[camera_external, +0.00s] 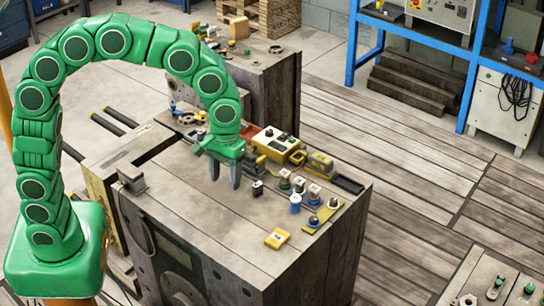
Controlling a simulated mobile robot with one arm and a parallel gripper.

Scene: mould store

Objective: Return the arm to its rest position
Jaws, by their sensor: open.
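My green segmented arm rises from its base at the left and arches over a wooden-topped workbench (180,200). My gripper (225,186) points down above the middle of the bench top. Its two grey fingers are apart and I see nothing between them. Whether the fingertips touch the bench top cannot be told from this view. A small black item (257,187) stands just right of the fingers.
Right of my gripper are a yellow control box (275,142), several small knobs and a blue-white cylinder (295,204). A yellow block (277,238) lies near the front. The bench's left front top is clear. A second bench (262,62) and blue shelving (352,45) stand behind.

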